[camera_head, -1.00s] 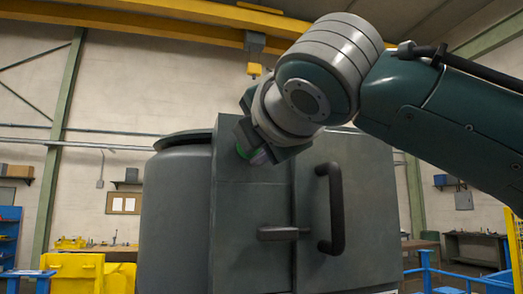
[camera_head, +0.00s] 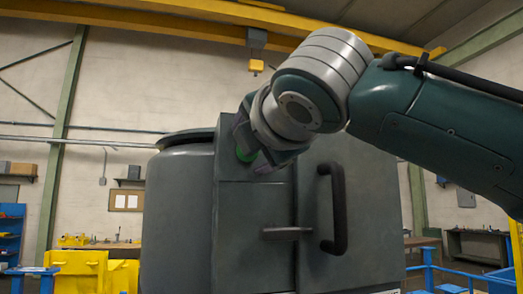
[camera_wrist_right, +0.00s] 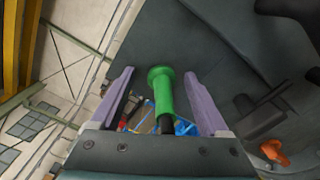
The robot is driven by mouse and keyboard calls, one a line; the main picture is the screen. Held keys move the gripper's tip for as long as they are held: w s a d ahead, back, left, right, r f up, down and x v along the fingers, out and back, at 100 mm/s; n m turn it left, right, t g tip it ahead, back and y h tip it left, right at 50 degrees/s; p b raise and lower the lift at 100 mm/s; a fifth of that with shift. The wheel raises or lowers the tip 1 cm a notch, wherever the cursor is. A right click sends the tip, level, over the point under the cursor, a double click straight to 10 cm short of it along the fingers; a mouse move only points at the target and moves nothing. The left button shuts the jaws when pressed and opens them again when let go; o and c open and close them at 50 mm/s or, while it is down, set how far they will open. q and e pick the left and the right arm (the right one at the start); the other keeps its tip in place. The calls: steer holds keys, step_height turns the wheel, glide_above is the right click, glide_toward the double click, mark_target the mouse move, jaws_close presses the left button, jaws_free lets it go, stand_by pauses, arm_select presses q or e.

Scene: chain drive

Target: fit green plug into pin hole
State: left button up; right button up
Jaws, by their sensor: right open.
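The green plug (camera_wrist_right: 165,95) shows in the right wrist view as a green rod with a wider flange at its far end and a black part at its near end. It stands between the two lavender fingers of my right gripper (camera_wrist_right: 160,92), with a gap on both sides. The gripper is open. In the head view my right gripper (camera_head: 254,150) is at the upper front of the grey cabinet, with a bit of the green plug (camera_head: 258,161) showing by its fingers. The pin hole cannot be made out. My left gripper is not in view.
The grey cabinet (camera_head: 250,230) carries a black upright handle (camera_head: 334,210) and a short lever (camera_head: 286,233). In the wrist view an orange part (camera_wrist_right: 273,152) shows at the lower right. A yellow hoist block (camera_head: 256,66) hangs behind the gripper.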

steer(key=shift+s+f, duration=0.1)
steer(key=shift+s+d+b, duration=0.15)
steer(key=shift+s+b, duration=0.1)
steer(key=shift+b, duration=0.2)
steer(key=b+v, duration=0.7)
steer(key=v, duration=0.2)
steer(key=shift+s, duration=0.1)
